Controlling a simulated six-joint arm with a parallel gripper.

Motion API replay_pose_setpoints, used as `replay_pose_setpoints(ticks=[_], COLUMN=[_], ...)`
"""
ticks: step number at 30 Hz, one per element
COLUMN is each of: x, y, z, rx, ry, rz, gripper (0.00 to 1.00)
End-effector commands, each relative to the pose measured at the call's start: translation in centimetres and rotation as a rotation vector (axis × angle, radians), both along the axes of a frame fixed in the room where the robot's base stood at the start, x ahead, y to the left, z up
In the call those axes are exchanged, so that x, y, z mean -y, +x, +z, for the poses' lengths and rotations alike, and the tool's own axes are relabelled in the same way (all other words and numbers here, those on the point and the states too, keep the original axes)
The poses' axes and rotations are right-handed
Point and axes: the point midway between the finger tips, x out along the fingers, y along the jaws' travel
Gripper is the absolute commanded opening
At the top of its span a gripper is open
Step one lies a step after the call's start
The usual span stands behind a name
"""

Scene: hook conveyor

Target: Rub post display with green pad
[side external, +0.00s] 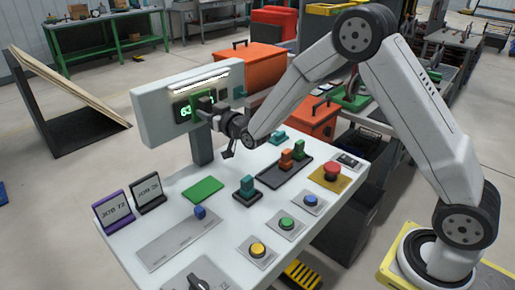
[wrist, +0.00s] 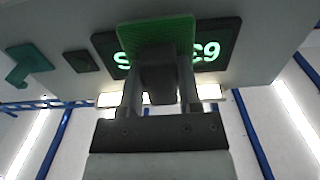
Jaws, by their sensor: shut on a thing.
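The post display (side external: 183,113) is a dark screen with glowing green digits on a grey panel. It also shows in the wrist view (wrist: 225,48), with its middle digits covered. My gripper (side external: 213,117) is at the front of the panel, shut on the dark grip of the green pad (wrist: 185,27). In the wrist view, my gripper's fingers (wrist: 158,95) hold that dark grip from both sides, and the pad lies across the middle of the screen. The pad is at or very close to the screen; I cannot tell whether it touches.
A white light strip (side external: 204,81) runs above the display, and a grey post (side external: 202,150) carries the panel. On the white table below are a flat green rectangle (side external: 202,189), a teal block (side external: 247,187), a dark tray (side external: 284,172) with coloured blocks, and several buttons.

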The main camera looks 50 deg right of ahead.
Motion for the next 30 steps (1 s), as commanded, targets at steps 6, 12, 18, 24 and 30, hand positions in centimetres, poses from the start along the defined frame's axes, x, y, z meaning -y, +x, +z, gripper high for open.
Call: replay_pose_setpoints(ticks=[6,12,18,24,30], x=[-1.5,-2.3,-2.4,-3.0,-4.2], y=[-0.1,-0.1,-0.1,-0.1,0.0], z=[0.0,0.0,0.0,0.0,-0.1], rx=[0.000,-0.001,-0.001,-0.001,-0.001], ry=[0.000,0.001,0.001,0.000,0.000], rz=[0.000,0.000,-0.002,0.000,0.000], gripper=[0.00,0.00,0.00,0.00,0.00])
